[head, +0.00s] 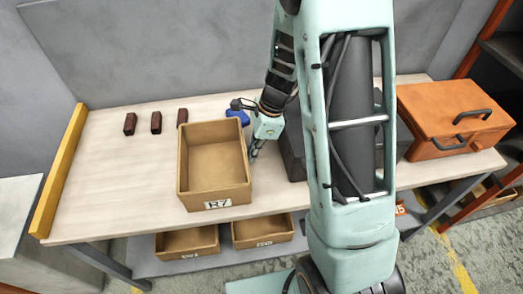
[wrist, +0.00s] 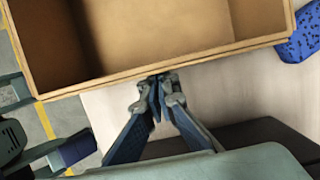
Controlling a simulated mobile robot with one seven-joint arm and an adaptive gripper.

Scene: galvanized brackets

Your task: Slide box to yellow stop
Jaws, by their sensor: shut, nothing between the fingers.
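An open brown box (head: 213,197) labelled R7 stands upright and empty on the table, left of my arm. The yellow stop (head: 60,172) is a long bar along the table's left edge, with a wide gap between it and the box. My gripper (head: 253,154) is at the box's right wall. In the wrist view my gripper (wrist: 160,80) is shut, its fingertips at the outer face of the box wall (wrist: 180,58). I cannot tell for certain whether they touch it.
Several dark red blocks (head: 156,122) stand in a row behind the box, towards the left. A blue speckled object (head: 238,115) lies behind the box's right corner. An orange toolbox (head: 452,118) stands at the right. The tabletop (head: 115,190) between box and stop is clear.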

